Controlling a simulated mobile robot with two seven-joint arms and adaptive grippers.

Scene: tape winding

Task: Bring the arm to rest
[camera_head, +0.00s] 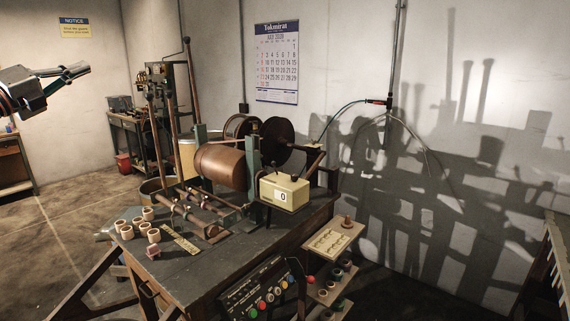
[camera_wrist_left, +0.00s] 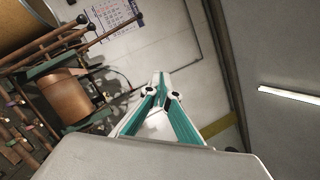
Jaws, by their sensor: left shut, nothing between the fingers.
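My left gripper (camera_head: 76,72) is at the upper left of the head view, raised in the air and well apart from the bench. It also shows in the left wrist view (camera_wrist_left: 162,78), where its two teal-padded fingers meet at the tips. It is shut with nothing between the fingers. My right gripper is in neither view.
A winding machine with a copper-brown drum (camera_head: 221,166) stands on a dark bench (camera_head: 190,278). A cream counter box (camera_head: 285,192) reads 0. Several small cups (camera_head: 148,213) sit at the bench's left. A control panel (camera_head: 262,296) is in front.

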